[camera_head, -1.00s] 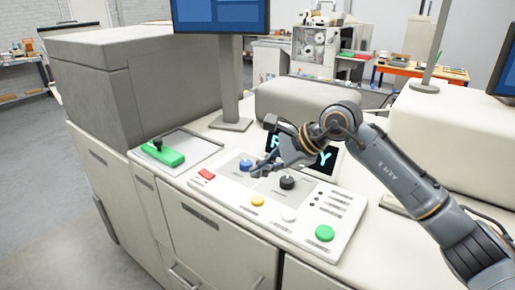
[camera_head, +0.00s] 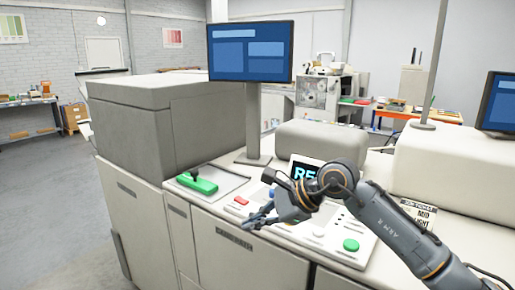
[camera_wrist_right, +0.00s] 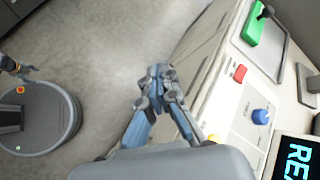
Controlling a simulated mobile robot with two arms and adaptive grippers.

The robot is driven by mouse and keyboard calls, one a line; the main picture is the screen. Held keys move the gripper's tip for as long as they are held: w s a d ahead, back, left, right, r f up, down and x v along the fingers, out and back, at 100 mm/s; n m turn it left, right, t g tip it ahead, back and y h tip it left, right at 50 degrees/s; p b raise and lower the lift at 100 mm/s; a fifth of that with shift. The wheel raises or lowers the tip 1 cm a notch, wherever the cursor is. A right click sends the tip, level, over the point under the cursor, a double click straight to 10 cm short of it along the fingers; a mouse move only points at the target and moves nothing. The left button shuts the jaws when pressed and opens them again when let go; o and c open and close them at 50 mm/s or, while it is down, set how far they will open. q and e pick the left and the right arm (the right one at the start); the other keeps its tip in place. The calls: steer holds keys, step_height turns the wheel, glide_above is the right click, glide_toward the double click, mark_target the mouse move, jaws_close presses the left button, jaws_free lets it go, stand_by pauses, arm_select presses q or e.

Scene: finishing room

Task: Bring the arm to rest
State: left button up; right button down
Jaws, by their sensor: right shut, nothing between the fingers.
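My right arm comes in from the right in the head view. Its gripper (camera_head: 258,222) is shut and empty, above the front edge of the control panel (camera_head: 325,250). In the right wrist view the closed fingers (camera_wrist_right: 160,74) are over the grey floor, beside the machine's front. No left arm shows in the head view. A small part of what looks like my left gripper (camera_wrist_right: 20,70) is at the left edge of the wrist view; its jaws are too small to read.
The panel has a red button (camera_head: 241,200), a blue knob (camera_wrist_right: 261,116) and a green button (camera_head: 351,245). A green block with a black lever (camera_head: 198,184) lies on a tray to the left. A monitor (camera_head: 250,52) stands behind. The floor (camera_head: 50,190) at left is clear.

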steer(key=s+a+r+m+y, duration=0.5)
steer(key=s+a+m+y, duration=0.15)
steer(key=y, duration=0.25)
steer(key=w+d+m+t+h, duration=0.25)
steer(key=d+m+t, duration=0.45)
steer(key=m, duration=0.5)
steer(key=w+d+m+t+h, duration=0.1)
steer(key=d+m+t+h, duration=0.3)
steer(key=m+t, duration=0.7)
steer(key=s+d+f+m+g+h, duration=0.2)
steer(key=d+f+m+g+h, duration=0.1)
steer(key=d+f+m+h, duration=1.2)
steer(key=s+d+f+m+g+y, duration=0.2)
steer(key=s+f+m+g, duration=0.55)
steer(key=s+f, duration=0.4)
steer(key=s+f+m+g+y, duration=0.1)
steer(key=s+f+m+g, duration=0.1)
steer(key=s+f+g, duration=0.45)
steer(key=s+f+m+g, duration=0.15)
steer(key=s+f, duration=0.25)
steer(key=s, duration=0.6)
step_height(320, 180, down, 27)
steer(key=s, duration=0.2)
steer(key=s+d+f+g, duration=0.2)
steer(key=s+d+f, duration=0.1)
steer(key=s+f, duration=1.2)
steer(key=shift+s+d+f, duration=0.2)
steer(key=shift+s, duration=0.5)
